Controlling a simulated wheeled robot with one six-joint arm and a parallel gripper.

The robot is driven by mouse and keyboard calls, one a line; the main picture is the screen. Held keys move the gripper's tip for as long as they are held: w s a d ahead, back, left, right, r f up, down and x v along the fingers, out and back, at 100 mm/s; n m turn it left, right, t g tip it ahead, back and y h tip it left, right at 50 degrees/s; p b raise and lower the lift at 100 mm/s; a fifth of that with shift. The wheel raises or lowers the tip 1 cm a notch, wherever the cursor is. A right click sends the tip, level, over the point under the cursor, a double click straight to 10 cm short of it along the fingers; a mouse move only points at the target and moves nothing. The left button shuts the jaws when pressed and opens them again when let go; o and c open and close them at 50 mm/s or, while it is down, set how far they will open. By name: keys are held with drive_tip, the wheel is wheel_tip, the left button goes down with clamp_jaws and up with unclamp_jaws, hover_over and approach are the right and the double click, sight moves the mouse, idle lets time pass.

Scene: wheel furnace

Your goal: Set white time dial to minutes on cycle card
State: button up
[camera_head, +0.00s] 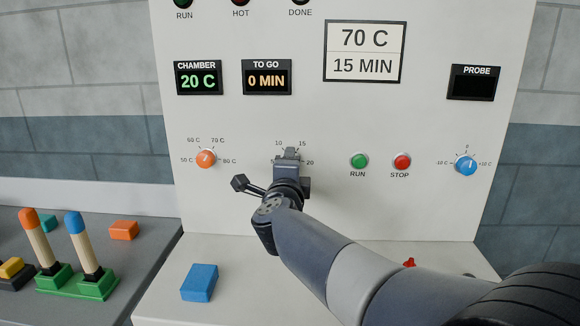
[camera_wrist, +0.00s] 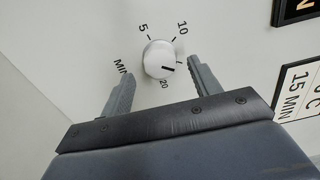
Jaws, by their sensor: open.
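The white time dial (camera_wrist: 157,55) shows in the wrist view, with 5, 10, 20 and MIN around it. Its dark pointer mark aims between the 20 and the tick before it; that tick's number is hidden behind a finger. My gripper (camera_wrist: 160,67) is open, with one finger on each side of the dial; I cannot tell whether they touch it. In the head view my gripper (camera_head: 290,155) covers the dial, leaving the 10, 15 and 20 labels visible. The cycle card (camera_head: 365,52) reads 70 C and 15 MIN. The TO GO display (camera_head: 267,77) reads 0 MIN.
An orange temperature dial (camera_head: 206,159) is left of my gripper. A green RUN button (camera_head: 359,161), a red STOP button (camera_head: 402,162) and a blue dial (camera_head: 466,165) are to the right. A blue block (camera_head: 199,283) lies on the ledge below.

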drive_tip(key=s, duration=0.8)
drive_tip(key=shift+w+a, duration=0.1)
drive_tip(key=w, duration=1)
drive_tip(key=shift+w+d, duration=0.2)
drive_tip(key=shift+w, duration=0.15)
